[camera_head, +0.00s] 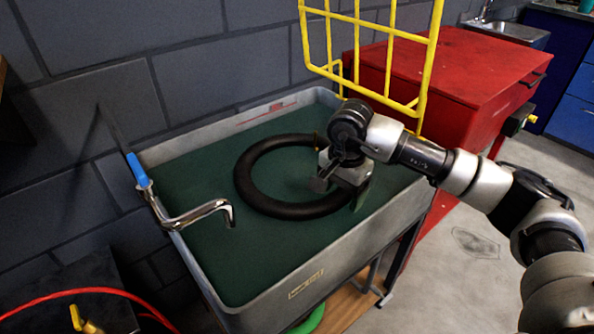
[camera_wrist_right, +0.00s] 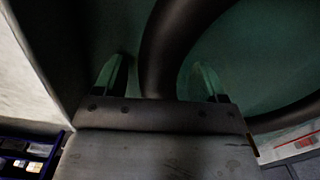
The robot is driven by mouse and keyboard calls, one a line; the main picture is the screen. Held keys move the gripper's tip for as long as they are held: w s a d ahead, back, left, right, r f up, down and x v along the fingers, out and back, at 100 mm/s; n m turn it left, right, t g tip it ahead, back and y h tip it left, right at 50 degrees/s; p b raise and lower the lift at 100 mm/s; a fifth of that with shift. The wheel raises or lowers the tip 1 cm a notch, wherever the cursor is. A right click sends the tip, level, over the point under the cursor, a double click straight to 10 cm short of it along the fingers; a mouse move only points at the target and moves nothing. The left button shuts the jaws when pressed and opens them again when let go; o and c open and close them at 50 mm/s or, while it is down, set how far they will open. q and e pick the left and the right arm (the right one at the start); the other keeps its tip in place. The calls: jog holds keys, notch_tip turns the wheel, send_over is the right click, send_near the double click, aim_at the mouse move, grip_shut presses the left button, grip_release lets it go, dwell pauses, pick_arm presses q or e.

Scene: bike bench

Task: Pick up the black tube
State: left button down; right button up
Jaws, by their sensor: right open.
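The black tube (camera_head: 262,197) is a ring lying flat on the green floor of a grey basin (camera_head: 335,244). My right gripper (camera_head: 338,196) is over the right side of the ring and hides part of it. In the right wrist view the gripper (camera_wrist_right: 162,80) is open, with one finger on each side of the tube (camera_wrist_right: 160,50). The tube section passes between the fingers; I cannot tell whether they touch it. My left gripper is not in view.
A metal tap with a blue handle (camera_head: 135,168) reaches over the basin's left side. A yellow wire rack (camera_head: 424,75) and a red cabinet (camera_head: 470,70) stand behind the basin on the right. The basin's walls rise around the tube.

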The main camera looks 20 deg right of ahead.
jog(key=shift+r, duration=0.1)
jog(key=c, duration=1.1)
